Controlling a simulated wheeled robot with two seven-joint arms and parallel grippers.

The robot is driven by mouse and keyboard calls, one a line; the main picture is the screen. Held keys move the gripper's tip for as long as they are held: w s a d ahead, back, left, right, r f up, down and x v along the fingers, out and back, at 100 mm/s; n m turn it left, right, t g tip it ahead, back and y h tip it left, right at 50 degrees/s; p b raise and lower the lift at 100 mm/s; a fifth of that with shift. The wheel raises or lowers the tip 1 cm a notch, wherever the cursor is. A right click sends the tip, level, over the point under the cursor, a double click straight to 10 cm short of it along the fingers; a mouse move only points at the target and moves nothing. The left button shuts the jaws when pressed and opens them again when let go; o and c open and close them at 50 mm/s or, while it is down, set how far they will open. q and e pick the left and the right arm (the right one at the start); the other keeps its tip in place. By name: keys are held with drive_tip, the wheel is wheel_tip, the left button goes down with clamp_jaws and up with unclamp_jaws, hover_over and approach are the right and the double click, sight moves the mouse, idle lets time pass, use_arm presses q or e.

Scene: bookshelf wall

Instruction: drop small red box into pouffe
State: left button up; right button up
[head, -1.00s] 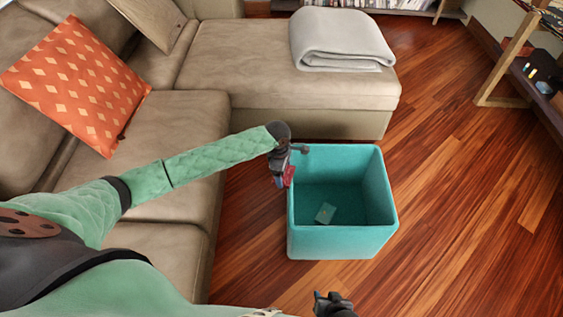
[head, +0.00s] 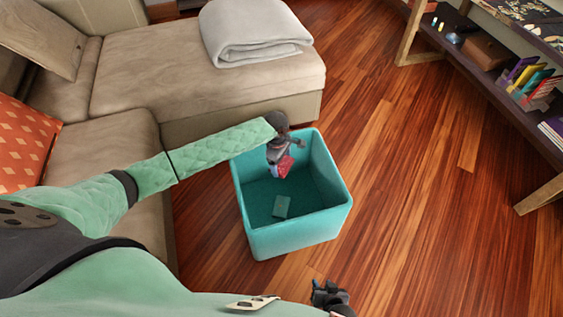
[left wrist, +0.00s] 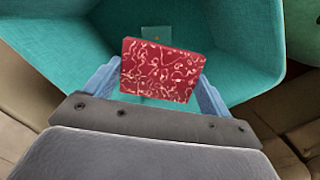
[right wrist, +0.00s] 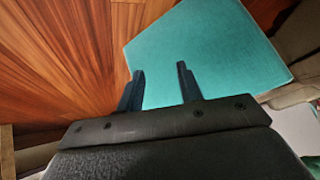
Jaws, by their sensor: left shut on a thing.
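The small red box (left wrist: 160,70) has pale squiggles and sits between the fingers of my left gripper (left wrist: 163,88) in the left wrist view. In the head view the left gripper (head: 282,158) holds the red box (head: 285,167) over the opening of the teal pouffe (head: 295,240). The pouffe is an open, square, hollow box on the floor. A small pale green item (head: 281,206) lies on its bottom. My right gripper (head: 328,297) is low, in front of the pouffe. In the right wrist view its fingers (right wrist: 160,87) are apart and empty, with the pouffe's outside (right wrist: 205,50) beyond.
A beige sofa (head: 170,85) with a folded grey blanket (head: 255,32) stands behind and left of the pouffe. An orange cushion (head: 22,145) is at the left. A low shelf (head: 480,62) with books stands at the right. The wooden floor (head: 420,190) between is clear.

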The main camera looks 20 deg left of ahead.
use_arm(q)
wheel_tip(320, 180, down, 3)
drive_tip(key=b, duration=0.3)
drive_tip(key=shift+r, duration=0.15)
drive_tip(key=shift+f+b, duration=1.45)
drive_tip(key=shift+b, duration=0.2)
use_arm(e)
drive_tip(key=w+a+r+t+y, duration=0.1)
drive_tip(key=w+r+t, duration=0.6)
drive_tip(key=w+r, duration=0.5)
drive_tip(key=shift+w+a, duration=0.2)
use_arm(q)
drive_tip(key=o, duration=0.9)
